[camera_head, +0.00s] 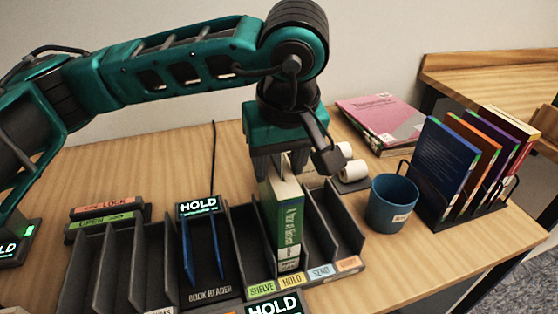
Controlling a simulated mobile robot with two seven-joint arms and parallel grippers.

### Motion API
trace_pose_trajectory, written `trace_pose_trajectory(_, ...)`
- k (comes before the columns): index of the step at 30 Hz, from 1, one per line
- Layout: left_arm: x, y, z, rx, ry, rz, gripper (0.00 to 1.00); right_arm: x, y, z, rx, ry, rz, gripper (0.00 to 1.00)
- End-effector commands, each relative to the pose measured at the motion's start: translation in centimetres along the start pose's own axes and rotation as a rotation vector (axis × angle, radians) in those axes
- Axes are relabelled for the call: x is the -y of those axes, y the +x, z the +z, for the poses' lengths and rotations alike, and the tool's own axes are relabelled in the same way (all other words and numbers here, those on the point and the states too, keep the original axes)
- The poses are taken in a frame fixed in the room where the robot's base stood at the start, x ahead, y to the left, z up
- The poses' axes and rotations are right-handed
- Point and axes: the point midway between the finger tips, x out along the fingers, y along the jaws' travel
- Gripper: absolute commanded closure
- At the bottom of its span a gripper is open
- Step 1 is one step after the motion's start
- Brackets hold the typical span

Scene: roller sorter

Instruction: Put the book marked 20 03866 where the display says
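A green book (293,226) stands upright in the sorter, its spine toward me. Its lower end is in line with the slot labelled HOLD (292,281). The white label low on its spine is too small to read. My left gripper (281,168) is above it, its fingers around the book's top edge. A small display (198,205) behind the book reader (212,296) reads HOLD, and another display (274,305) at the front edge also reads HOLD. My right gripper is not in view.
Neighbouring slots are labelled SHELVE (262,289) and SEND (321,271). A blue mug (391,204) stands right of the sorter, with a rack of several books (447,160) beyond it. A pink book (380,118) and white rolls (352,171) lie behind.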

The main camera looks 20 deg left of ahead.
Motion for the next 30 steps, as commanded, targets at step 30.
trace_pose_trajectory(30, -0.1, -9.3, -0.1, -0.003, 0.001, 0.002, 0.30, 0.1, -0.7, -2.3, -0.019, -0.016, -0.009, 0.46)
